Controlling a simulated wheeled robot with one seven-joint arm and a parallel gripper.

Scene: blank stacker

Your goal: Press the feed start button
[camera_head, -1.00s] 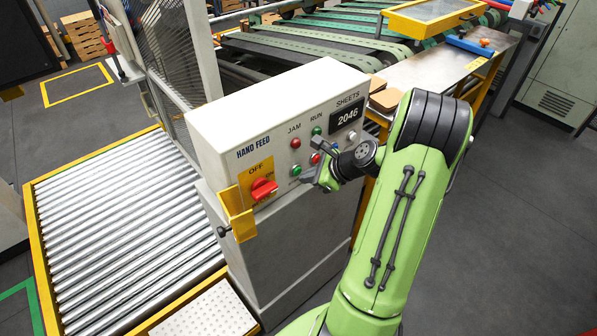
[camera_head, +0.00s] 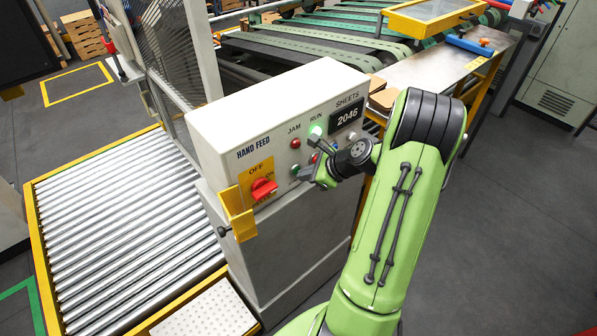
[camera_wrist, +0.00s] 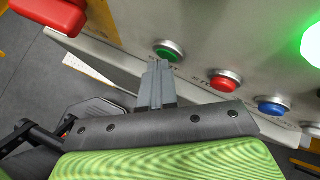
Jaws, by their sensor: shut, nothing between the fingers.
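The green feed start button (camera_wrist: 168,50) sits on the sloped front of the hand feed panel (camera_wrist: 120,45). In the head view the green button (camera_head: 296,170) shows just left of my gripper (camera_head: 306,174). In the wrist view my gripper (camera_wrist: 158,68) is shut and empty, its tips just below the green button, in line with it. I cannot tell whether they touch it. The RUN lamp (camera_head: 315,130) glows bright green, and it also shows in the wrist view (camera_wrist: 313,45).
A red button (camera_wrist: 224,80) and a blue button (camera_wrist: 272,105) lie to the right on the panel. The red rotary switch (camera_head: 263,189) on its yellow plate is to the left. A counter (camera_head: 346,115) reads 2046. A roller conveyor (camera_head: 120,220) runs left of the cabinet.

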